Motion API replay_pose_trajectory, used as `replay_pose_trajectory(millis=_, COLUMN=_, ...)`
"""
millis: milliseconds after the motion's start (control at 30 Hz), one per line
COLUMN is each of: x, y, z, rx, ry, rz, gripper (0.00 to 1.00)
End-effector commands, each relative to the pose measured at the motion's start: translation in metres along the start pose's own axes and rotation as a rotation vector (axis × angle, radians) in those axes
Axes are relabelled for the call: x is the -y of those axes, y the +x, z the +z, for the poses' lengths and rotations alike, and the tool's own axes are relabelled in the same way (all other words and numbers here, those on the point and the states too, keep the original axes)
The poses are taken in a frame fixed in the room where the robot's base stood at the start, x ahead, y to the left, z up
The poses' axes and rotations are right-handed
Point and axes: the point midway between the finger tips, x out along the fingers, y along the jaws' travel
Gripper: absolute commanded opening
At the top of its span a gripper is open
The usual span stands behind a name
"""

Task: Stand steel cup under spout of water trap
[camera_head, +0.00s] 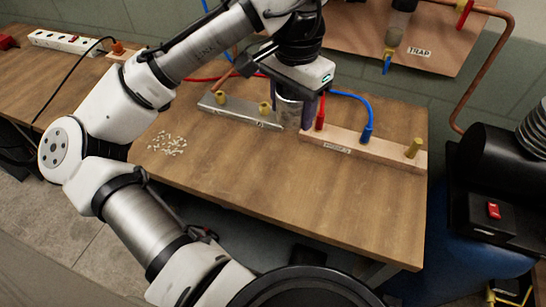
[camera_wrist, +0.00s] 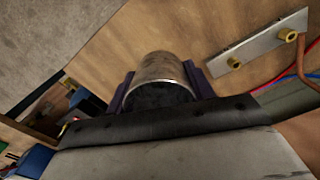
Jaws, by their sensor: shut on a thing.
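The steel cup (camera_head: 288,112) is a small metal cylinder, held low over the back of the wooden table in the head view. My gripper (camera_head: 295,106) is shut on it, with a dark purple finger on either side. In the wrist view the cup (camera_wrist: 158,68) sits between the fingers of my gripper (camera_wrist: 159,86). I cannot tell whether its base touches the table. The water trap (camera_head: 397,32) hangs on a wooden board marked TRAP at the upper right. Its spout (camera_head: 387,64), with a blue part, points down, right of and above the cup.
A metal strip with brass fittings (camera_head: 240,110) lies left of the cup. A wooden block with hose fittings (camera_head: 365,150) lies to its right, with red and blue hoses. Small pale bits (camera_head: 167,144) lie on the wooden table (camera_head: 290,195). The table front is clear.

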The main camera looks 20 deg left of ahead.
Motion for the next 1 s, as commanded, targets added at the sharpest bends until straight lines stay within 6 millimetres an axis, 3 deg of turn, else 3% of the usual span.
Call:
replay_pose_trajectory(millis=167, x=-0.001, y=0.026, z=0.000, rx=0.001, ry=0.001, rz=0.005, gripper=0.30)
replay_pose_trajectory(millis=600, x=0.000, y=0.138, z=0.001, rx=0.002, ry=-0.002, rz=0.003, gripper=0.30)
replay_pose_trajectory(millis=1000, x=0.000, y=0.185, z=0.000, rx=0.002, ry=-0.002, rz=0.002, gripper=0.30)
